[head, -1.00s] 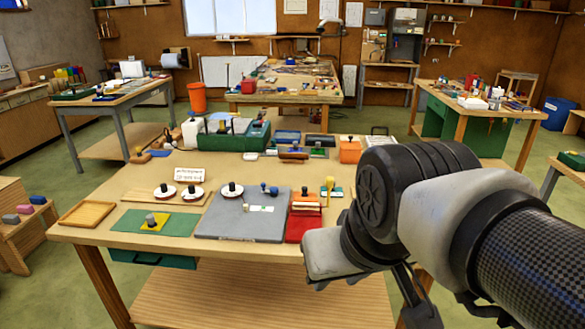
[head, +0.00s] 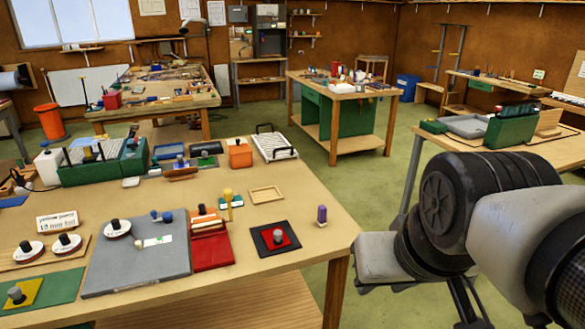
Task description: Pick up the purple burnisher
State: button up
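The purple burnisher (head: 321,216) stands upright near the right end of the front workbench, a small purple piece with a darker lower part. Nothing touches it. My arm comes in from the right edge of the head view, to the right of the burnisher and off the bench edge. Dark parts of what looks like my gripper (head: 468,303) show below the arm, cut off by the bottom of the picture. Its fingertips are not clear, so I cannot tell how they stand. It is apart from the burnisher.
A wire rack (head: 275,147) stands behind. Another bench (head: 425,165) is at the right, with green floor between.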

aim_at(322, 210)
jog(key=i+l, duration=0.4)
jog(key=i, duration=0.2)
jog(key=i+l+u, duration=0.1)
jog(key=i+l, duration=0.35)
jog(key=i, duration=0.15)
